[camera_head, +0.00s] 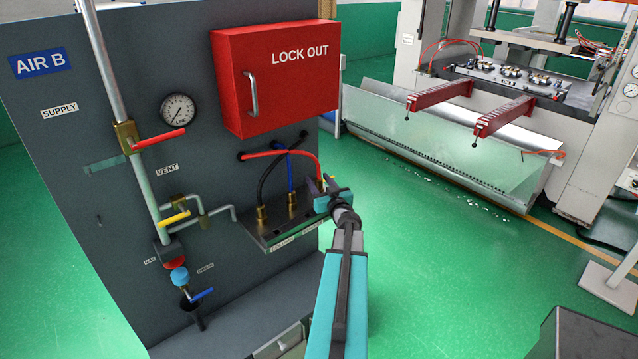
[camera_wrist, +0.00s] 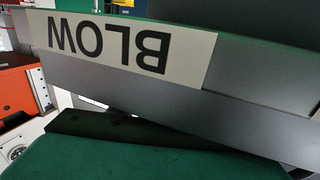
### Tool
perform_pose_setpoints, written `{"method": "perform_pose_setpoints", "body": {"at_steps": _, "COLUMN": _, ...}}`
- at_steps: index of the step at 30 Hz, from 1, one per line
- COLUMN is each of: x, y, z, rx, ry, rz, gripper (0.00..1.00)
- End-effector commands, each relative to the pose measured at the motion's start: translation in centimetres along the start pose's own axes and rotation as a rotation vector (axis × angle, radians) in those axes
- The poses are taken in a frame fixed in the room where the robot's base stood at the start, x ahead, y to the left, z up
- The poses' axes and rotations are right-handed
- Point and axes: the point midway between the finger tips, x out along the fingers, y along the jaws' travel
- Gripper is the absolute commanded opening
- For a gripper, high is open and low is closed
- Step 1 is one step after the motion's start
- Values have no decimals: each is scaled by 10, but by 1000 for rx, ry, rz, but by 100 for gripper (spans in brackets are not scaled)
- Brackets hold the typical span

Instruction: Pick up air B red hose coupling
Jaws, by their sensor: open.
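The red hose (camera_head: 280,153) leaves the grey AIR B panel (camera_head: 75,140) below the lock-out box and curves right and down to my gripper (camera_head: 322,190). Its coupling end is mostly hidden by the gripper in the head view. My gripper is at the right end of the coupling shelf (camera_head: 290,226), with its jaws open around or beside the hose end; I cannot tell which. The wrist view shows an upside-down BLOW label (camera_wrist: 125,42) on a grey edge close to the camera. No red coupling or fingertips are clear there.
Brass couplings with a black hose (camera_head: 263,185) and a blue hose (camera_head: 290,178) stand left of my gripper. The red LOCK OUT box (camera_head: 275,85) is above. Valve handles and pipes are further left. Green floor (camera_head: 430,270) is open to the right.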

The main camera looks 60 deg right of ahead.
Motion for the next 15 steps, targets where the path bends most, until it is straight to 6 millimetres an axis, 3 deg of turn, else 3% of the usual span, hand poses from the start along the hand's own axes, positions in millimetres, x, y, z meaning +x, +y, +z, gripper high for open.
{"method": "perform_pose_setpoints", "body": {"at_steps": 15, "x": 0, "y": -1, "z": 0, "rx": 0, "ry": 0, "rz": -1, "gripper": 43}}
